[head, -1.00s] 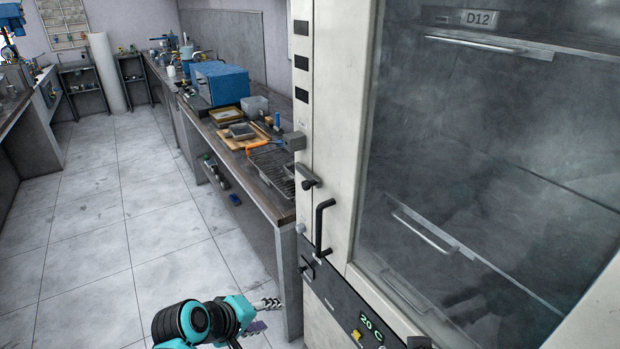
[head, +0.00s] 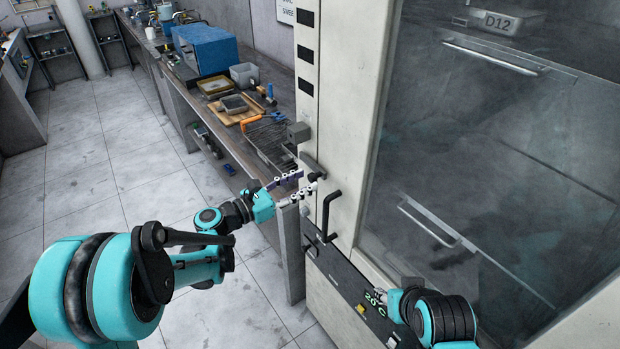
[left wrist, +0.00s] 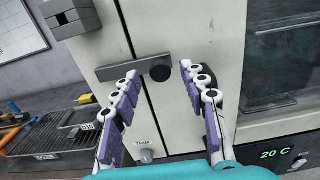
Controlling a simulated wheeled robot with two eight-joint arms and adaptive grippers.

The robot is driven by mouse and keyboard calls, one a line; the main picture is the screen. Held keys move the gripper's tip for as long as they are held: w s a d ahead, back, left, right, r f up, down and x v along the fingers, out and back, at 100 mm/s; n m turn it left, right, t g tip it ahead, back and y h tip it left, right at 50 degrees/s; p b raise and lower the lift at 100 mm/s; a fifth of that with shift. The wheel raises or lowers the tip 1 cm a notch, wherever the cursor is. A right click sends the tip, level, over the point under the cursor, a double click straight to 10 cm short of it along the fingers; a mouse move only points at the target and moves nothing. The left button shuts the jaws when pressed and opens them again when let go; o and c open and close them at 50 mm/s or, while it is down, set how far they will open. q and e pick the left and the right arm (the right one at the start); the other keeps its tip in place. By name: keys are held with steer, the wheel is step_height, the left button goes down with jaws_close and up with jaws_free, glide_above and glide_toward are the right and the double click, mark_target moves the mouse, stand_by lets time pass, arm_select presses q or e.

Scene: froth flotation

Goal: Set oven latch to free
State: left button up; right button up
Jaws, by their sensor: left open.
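The oven latch (head: 312,165) is a grey bar with a dark round knob on the pale oven (head: 340,120), across the seam by the door's left edge. In the left wrist view the latch bar (left wrist: 128,68) lies nearly level and its black knob (left wrist: 160,73) sits at the right end. My left gripper (head: 304,183) is open and close to the latch; in the left wrist view the knob appears between its fingertips (left wrist: 160,82). I cannot tell whether they touch. My right gripper (head: 386,298) is low before the oven panel, its jaws too small to read.
A black door handle (head: 329,215) stands out below the latch. The oven's glass door (head: 490,150) is shut. A bench (head: 190,110) on the left carries a wire rack (head: 268,140), tools and a blue box (head: 205,48). The floor (head: 120,170) left of the bench is clear.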

mark_target(310, 179)
arm_select(q)
steer(key=shift+x, duration=1.55)
jaws_close()
